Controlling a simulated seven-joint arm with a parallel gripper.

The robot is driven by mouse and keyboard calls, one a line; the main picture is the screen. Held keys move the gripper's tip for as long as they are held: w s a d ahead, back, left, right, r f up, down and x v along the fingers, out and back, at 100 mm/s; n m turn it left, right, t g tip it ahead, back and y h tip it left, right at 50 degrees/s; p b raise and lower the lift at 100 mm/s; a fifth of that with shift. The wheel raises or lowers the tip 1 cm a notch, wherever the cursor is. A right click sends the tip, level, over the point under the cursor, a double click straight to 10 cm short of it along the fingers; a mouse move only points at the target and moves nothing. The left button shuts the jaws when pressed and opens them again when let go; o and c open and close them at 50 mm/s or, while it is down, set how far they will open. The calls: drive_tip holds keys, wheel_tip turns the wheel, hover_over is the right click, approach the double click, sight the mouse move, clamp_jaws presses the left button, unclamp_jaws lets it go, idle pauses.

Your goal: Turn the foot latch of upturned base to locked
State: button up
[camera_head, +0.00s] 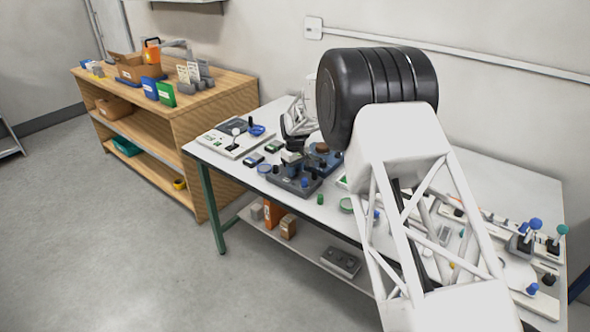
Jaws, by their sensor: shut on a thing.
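A dark blue-grey base (297,184) with small knobs stands on the white table, left of my arm; it appears to be the upturned base. My gripper (291,160) points down at its back edge and is shut on a small part there, seemingly the foot latch. The fingertips and the latch are too small and dark to make out, so the latch's setting cannot be read. A second blue-grey unit (322,158) with a brown round top stands just behind, partly hidden by my arm.
A white device with a blue ring (230,140) stands at the table's left end. Small green and blue items lie between. A green cylinder (320,199) stands near the front edge. Levers with blue (535,224) and teal balls stand at the right. My arm hides the table's middle.

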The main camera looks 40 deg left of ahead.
drive_tip(key=shift+r+n, duration=0.15)
drive_tip(key=shift+n, duration=1.05)
drive_tip(key=o, duration=0.9)
drive_tip(key=shift+o, duration=0.2)
drive_tip(key=shift+r, duration=3.85)
